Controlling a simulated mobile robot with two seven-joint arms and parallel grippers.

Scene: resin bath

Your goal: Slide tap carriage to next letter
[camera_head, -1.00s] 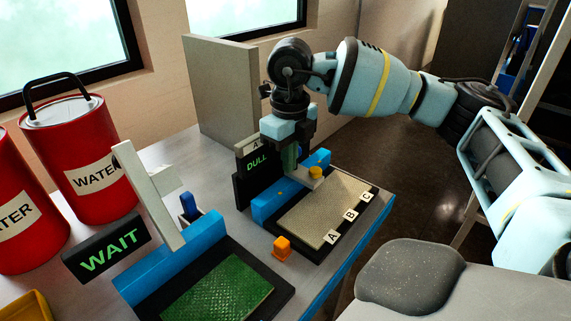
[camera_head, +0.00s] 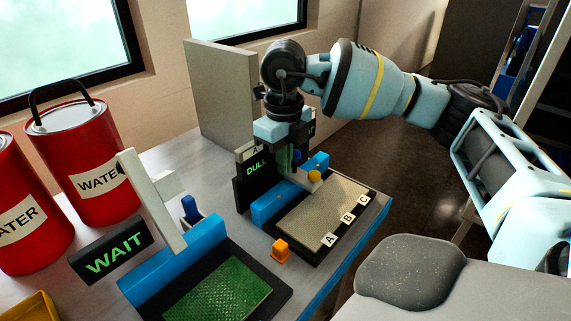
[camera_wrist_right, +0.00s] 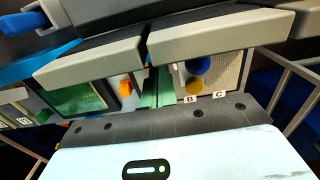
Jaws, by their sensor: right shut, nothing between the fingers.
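The tap carriage (camera_head: 301,181) is a pale block with a yellow tap (camera_head: 314,176) on the blue rail (camera_head: 270,207) behind the far bath. The bath's front edge carries letter tags A (camera_head: 330,240), B (camera_head: 347,218) and C (camera_head: 365,200). My right gripper (camera_head: 289,165) points down beside the carriage, on its left, shut and empty. Whether it touches the carriage is unclear, as the gripper partly covers it. In the right wrist view the yellow tap (camera_wrist_right: 196,85) shows behind tag B (camera_wrist_right: 190,99). My left gripper is not in view.
A dark DULL sign (camera_head: 257,170) stands close behind the rail. An orange block (camera_head: 281,250) lies between the far bath and the near green bath (camera_head: 220,295). A WAIT sign (camera_head: 112,250), red water cans (camera_head: 98,170) and a beige panel (camera_head: 222,100) stand around.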

